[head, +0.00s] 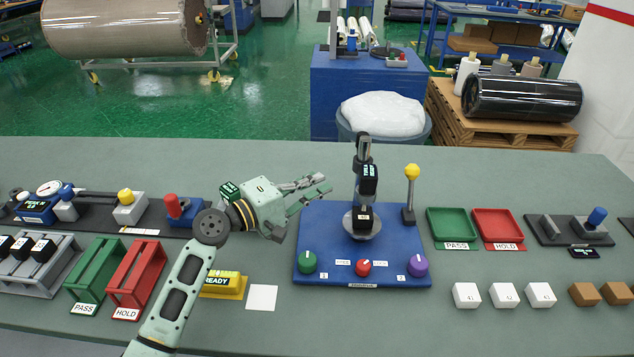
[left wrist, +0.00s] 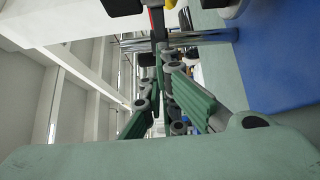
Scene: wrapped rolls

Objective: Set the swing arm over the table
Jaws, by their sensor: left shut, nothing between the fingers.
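A blue test station (head: 320,225) stands on the green bench. A lever with a yellow ball (head: 411,171) stands at the station's back right. My left gripper (head: 325,185) is shut and empty, left of the upright arm and apart from it. My right gripper is not in view.
Green, red and purple knobs (head: 418,265) line the station's front. A green PASS tray (head: 451,224) and red HOLD tray (head: 497,225) lie to the right. A yellow READY block (head: 222,283) and white card (head: 262,297) lie front left. Several white blocks (head: 503,295) sit front right.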

